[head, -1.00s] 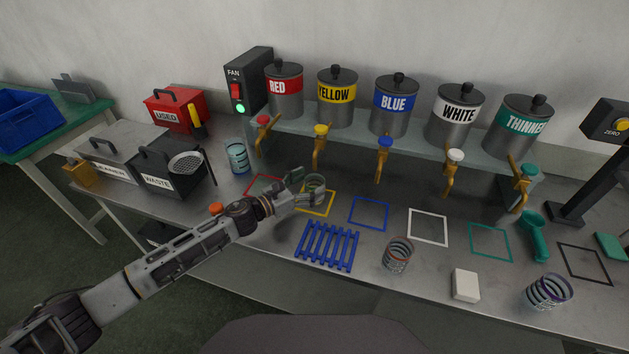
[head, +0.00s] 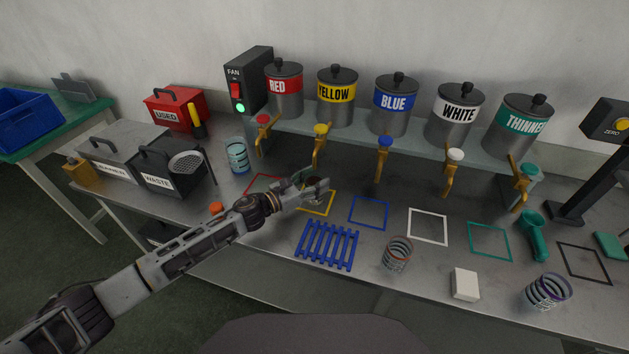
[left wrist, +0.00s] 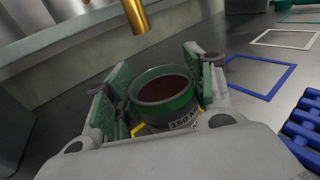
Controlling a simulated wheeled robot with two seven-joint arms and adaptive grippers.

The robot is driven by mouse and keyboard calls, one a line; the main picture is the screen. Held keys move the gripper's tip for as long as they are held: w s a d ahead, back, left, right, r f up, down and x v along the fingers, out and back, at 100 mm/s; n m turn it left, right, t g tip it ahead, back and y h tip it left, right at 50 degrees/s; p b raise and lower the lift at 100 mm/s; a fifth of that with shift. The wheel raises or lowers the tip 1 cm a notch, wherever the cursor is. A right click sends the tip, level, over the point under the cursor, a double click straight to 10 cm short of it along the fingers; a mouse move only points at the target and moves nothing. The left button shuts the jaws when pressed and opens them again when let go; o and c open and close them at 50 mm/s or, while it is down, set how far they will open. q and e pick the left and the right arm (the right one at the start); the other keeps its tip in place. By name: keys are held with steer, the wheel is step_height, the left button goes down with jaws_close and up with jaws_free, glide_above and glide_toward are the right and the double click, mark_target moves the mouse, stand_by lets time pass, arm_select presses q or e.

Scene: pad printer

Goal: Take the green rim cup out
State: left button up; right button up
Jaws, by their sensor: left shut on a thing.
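The green rim cup (left wrist: 164,95) sits between the two fingers of my left gripper (left wrist: 160,88) in the left wrist view. It has a green rim, a dark reddish inside and a label on its side reading about 150. In the head view my left gripper (head: 308,186) is shut on the cup, at the yellow square outline (head: 318,207) under the yellow tank's tap. The gripper hides most of the cup there. I cannot tell whether the cup's base touches the table. My right gripper is not in view.
The yellow tap (head: 319,145) hangs just above and behind the cup. A blue slatted rack (head: 327,246) lies in front. A red-ringed cup (head: 398,252), a white block (head: 465,284) and a purple-rimmed cup (head: 548,291) stand to the right. A teal-rimmed cup (head: 238,157) stands to the left.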

arm_select(q)
steer(key=c, duration=0.4)
steer(key=shift+o, duration=0.2)
steer(key=shift+r+p, duration=0.7)
steer(key=shift+r, duration=0.15)
steer(key=shift+s+p, duration=0.4)
steer(key=shift+s, duration=5.1)
steer(key=shift+r+p, duration=2.3)
steer(key=shift+r, duration=0.2)
